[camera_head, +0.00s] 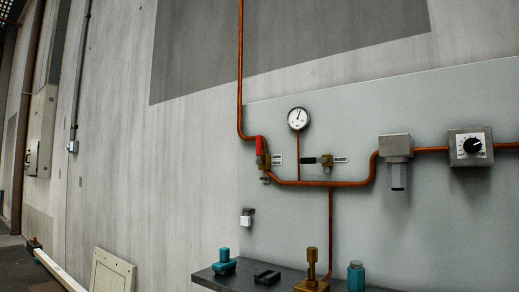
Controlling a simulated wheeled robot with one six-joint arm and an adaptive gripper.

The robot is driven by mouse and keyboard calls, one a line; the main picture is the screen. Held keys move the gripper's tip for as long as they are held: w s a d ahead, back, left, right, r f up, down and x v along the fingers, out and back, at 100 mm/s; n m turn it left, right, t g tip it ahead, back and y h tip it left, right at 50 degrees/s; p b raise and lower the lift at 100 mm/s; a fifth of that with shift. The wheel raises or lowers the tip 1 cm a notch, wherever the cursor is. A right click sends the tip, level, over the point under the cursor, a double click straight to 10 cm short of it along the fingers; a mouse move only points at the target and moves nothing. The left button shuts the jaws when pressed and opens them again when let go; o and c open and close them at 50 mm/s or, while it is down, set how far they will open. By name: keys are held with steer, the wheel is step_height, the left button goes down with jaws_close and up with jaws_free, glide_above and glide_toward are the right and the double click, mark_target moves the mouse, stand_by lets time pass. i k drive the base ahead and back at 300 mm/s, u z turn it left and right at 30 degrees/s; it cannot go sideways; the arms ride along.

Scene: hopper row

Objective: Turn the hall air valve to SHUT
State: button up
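Two valves sit on the copper pipework on the grey wall panel in the head view. One has a red lever (259,146) standing upright over a brass body (264,162). The other has a black lever (311,160) lying horizontal, pointing left from its brass body (327,161). A small white label (277,159) sits beside the red-levered valve and another (341,159) beside the black-levered one. Their lettering is too small to read, so I cannot tell which is the hall air valve. My gripper is not in view.
A round gauge (298,118) stands above the pipe. A filter unit (396,147) and a box with a black dial (471,146) are to the right. Below, a dark shelf (228,281) holds teal and brass fittings. A white padlock-like item (246,220) hangs at lower left.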

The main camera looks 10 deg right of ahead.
mark_target(258, 138)
steer(key=u, duration=1.5)
steer(key=i, duration=2.2)
steer(key=z, duration=2.25)
